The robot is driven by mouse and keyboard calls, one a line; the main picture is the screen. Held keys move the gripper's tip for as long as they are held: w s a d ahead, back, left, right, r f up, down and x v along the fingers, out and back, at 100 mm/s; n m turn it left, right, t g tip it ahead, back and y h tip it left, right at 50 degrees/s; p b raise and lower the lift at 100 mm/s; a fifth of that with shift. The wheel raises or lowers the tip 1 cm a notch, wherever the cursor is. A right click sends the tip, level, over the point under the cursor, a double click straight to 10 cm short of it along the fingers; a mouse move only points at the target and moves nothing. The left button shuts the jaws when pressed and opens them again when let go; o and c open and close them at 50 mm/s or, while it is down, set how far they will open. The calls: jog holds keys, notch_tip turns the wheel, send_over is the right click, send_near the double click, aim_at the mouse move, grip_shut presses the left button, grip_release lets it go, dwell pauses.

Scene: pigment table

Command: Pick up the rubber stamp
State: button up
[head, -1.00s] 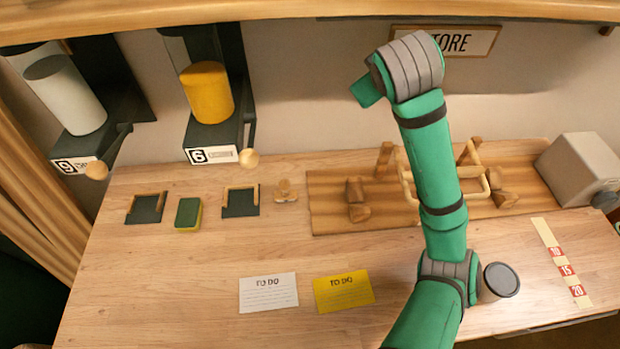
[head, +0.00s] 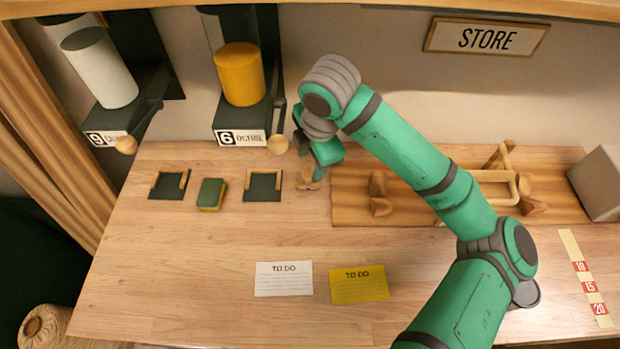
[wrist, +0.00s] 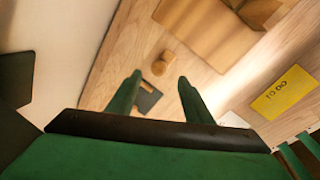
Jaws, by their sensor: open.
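The rubber stamp is a small light-wood piece (head: 309,184) on the table, just left of the brown board. In the head view my gripper (head: 319,172) is above it and partly covers it. In the wrist view the stamp (wrist: 163,66) shows just beyond and between the two green fingertips (wrist: 160,78). My gripper is open and empty, with the fingers apart. I cannot tell the exact height of the fingertips over the stamp.
A dark pad with a wooden rim (head: 263,186) and a green-yellow sponge (head: 211,194) lie left of the stamp. The brown board (head: 345,205) with wooden pieces is on the right. Dispenser 6 (head: 240,137) hangs behind. The table's front left is clear.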

aim_at(309, 170)
jog(key=x, duration=0.7)
jog(key=shift+w+d+f, duration=0.1)
jog(key=shift+w, duration=0.05)
jog(key=shift+f, duration=0.3)
jog(key=shift+c, duration=0.4)
jog(key=c, duration=1)
jog(key=shift+c, duration=0.3)
jog(key=shift+c, duration=0.2)
